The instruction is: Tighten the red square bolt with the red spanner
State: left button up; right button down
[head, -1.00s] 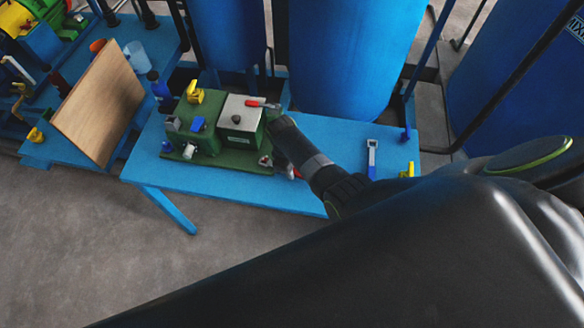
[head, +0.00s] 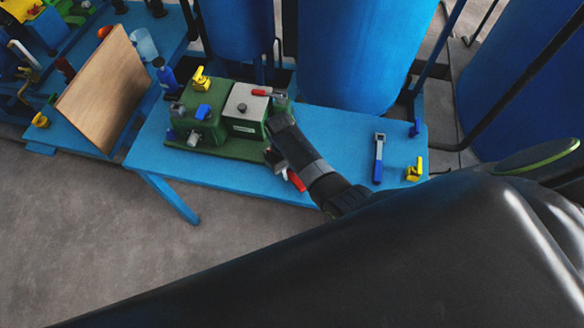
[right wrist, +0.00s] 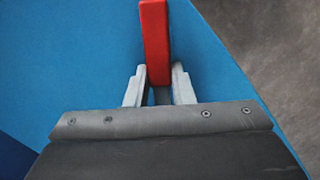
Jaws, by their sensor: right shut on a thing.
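My right gripper (head: 272,156) is at the front right corner of the green machine, its arm reaching in from the right. In the right wrist view my right gripper (right wrist: 158,82) is shut on the red spanner (right wrist: 154,42), with the red handle between its two grey fingers. The red handle (head: 296,181) also shows beside my wrist in the head view; the spanner's head is hidden. The green machine (head: 212,112) stands on the blue table. My left gripper is not in view.
A red-handled part (head: 262,93) is on the machine's top. Blue tanks (head: 355,55) stand behind. A wooden board (head: 100,92) leans at left.

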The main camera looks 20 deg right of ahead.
jog(key=shift+s+a+f+m+y+b, duration=0.15)
jog(key=shift+a+m+y+b, duration=0.15)
jog(key=shift+a+m+b, duration=1.15)
jog(key=shift+r+m+p, duration=0.25)
jog(key=shift+m+p, duration=0.1)
jog(key=shift+p, duration=0.3)
jog(key=shift+a+m+p, duration=0.3)
jog(key=shift+a+m, duration=0.4)
jog(key=shift+m, duration=0.1)
jog(key=shift+w+a+m+y, duration=0.3)
jog(key=shift+a+m, duration=0.5)
jog(key=shift+m, duration=0.2)
jog(key=shift+w+a+m+t, duration=0.15)
jog(key=shift+w+a+m, duration=0.3)
jog(key=shift+a+m, duration=0.45)
jog(key=shift+w+a+m+t, duration=0.15)
jog(key=shift+w+a+m, duration=0.4)
jog(key=shift+m, duration=0.65)
jog(key=shift+s, duration=0.1)
jog(key=shift+r+y+p, duration=0.1)
jog(key=shift+y+p, duration=0.2)
jog(key=shift+s+r+p, duration=0.1)
jog(key=shift+r+p, duration=2.25)
jog(key=shift+p, duration=0.3)
